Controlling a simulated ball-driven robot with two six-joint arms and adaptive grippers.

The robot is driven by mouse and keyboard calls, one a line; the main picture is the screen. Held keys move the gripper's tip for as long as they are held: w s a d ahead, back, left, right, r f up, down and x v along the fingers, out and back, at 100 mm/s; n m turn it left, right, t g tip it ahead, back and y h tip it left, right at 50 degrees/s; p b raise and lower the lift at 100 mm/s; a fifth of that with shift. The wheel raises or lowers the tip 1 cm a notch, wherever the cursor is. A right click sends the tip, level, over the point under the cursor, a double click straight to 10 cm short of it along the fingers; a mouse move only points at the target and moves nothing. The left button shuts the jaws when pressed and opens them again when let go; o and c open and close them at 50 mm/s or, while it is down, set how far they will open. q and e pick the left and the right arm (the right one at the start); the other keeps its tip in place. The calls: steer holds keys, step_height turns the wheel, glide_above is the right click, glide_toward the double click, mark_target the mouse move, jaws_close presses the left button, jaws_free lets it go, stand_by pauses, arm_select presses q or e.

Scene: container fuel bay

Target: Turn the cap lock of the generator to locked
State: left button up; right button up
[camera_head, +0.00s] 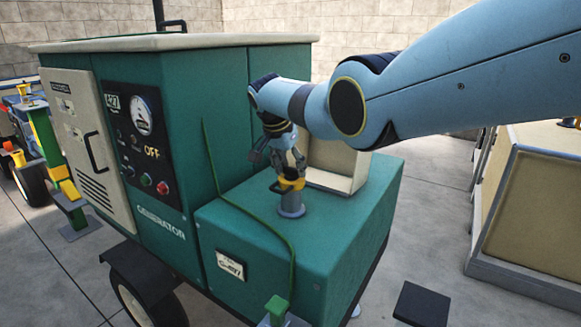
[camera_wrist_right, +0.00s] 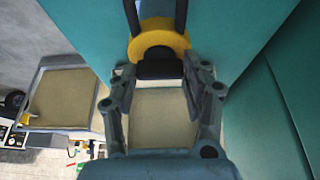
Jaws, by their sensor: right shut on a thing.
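The green generator (camera_head: 230,125) fills the left and middle of the head view. On its lower green tank block stands a short grey filler neck (camera_head: 291,204) with a yellow cap (camera_head: 291,184) on top. My right gripper (camera_head: 287,173) reaches down to the cap from above and is shut on the cap lock. In the right wrist view, the yellow cap (camera_wrist_right: 158,38) and a black tab (camera_wrist_right: 160,69) show between the fingertips (camera_wrist_right: 162,76). The fingers hide part of the lock, so its turn position cannot be told. My left gripper is not in view.
A beige open box (camera_head: 335,165) stands on the tank block close behind my right gripper. A green cable (camera_head: 265,222) runs down over the block. A large beige bin (camera_head: 535,210) stands at the right. Clear floor (camera_head: 430,215) lies between.

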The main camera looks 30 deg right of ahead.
steer(key=o, duration=1.2)
steer(key=shift+c, duration=0.2)
steer(key=v, duration=1.2)
steer(key=shift+a, duration=0.15)
steer(key=shift+f, duration=0.1)
